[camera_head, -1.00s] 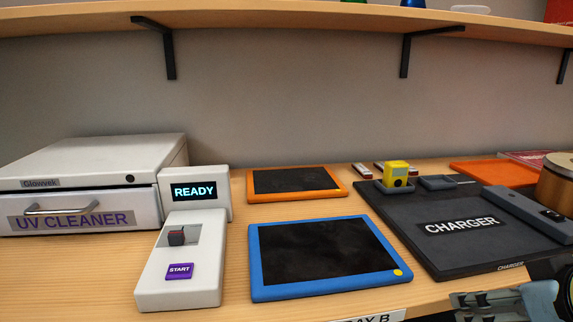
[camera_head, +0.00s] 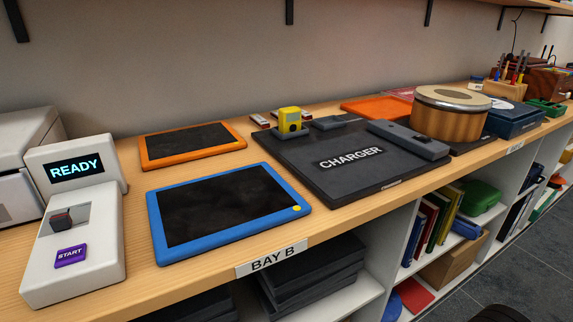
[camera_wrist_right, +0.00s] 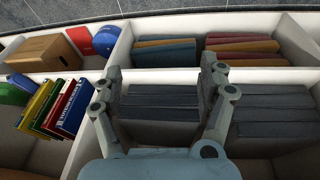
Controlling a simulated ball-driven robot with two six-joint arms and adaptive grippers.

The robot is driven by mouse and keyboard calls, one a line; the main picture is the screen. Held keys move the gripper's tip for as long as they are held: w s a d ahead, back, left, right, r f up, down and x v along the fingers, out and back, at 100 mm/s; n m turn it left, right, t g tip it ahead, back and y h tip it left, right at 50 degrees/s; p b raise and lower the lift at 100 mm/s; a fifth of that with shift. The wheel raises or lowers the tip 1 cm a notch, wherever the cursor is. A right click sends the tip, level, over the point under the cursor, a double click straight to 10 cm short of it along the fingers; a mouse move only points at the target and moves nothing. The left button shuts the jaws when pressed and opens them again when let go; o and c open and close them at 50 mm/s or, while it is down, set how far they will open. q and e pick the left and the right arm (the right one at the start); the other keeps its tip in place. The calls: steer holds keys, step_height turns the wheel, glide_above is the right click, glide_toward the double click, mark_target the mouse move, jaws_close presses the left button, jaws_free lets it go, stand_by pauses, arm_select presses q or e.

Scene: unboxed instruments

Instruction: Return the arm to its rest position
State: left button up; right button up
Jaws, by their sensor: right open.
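My right gripper (camera_wrist_right: 162,80) shows in the right wrist view with its two fingers spread apart and nothing between them. It is in front of the open shelves below the counter. In the head view neither gripper shows. A dark rounded shape at the bottom right edge of the head view is too cut off to tell. My left gripper is in no view.
The counter holds a blue-framed tray (camera_head: 158,225), an orange-framed tray (camera_head: 145,155), a charger pad (camera_head: 300,175) with a yellow device (camera_head: 291,121), a white start box (camera_head: 100,275) and a wooden drum (camera_head: 445,122). Shelves with books (camera_head: 428,225) lie below.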

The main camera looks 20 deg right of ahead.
steer(key=s+f, duration=0.5)
steer(key=f, duration=0.3)
steer(key=s+d+f+g, duration=0.1)
steer(key=s+f, duration=0.4)
steer(key=f, duration=0.3)
steer(key=s+d+f, duration=0.1)
steer(key=s+f, duration=0.4)
steer(key=f, duration=0.4)
steer(key=shift+g, duration=0.4)
steer(key=s+f, duration=0.1)
steer(key=s, duration=0.1)
steer(key=s+f, duration=0.1)
steer(key=s, duration=0.1)
steer(key=s+f, duration=0.1)
steer(key=s, duration=0.1)
steer(key=shift+s+d, duration=0.1)
steer(key=shift+s, duration=0.1)
steer(key=shift+c, duration=0.2)
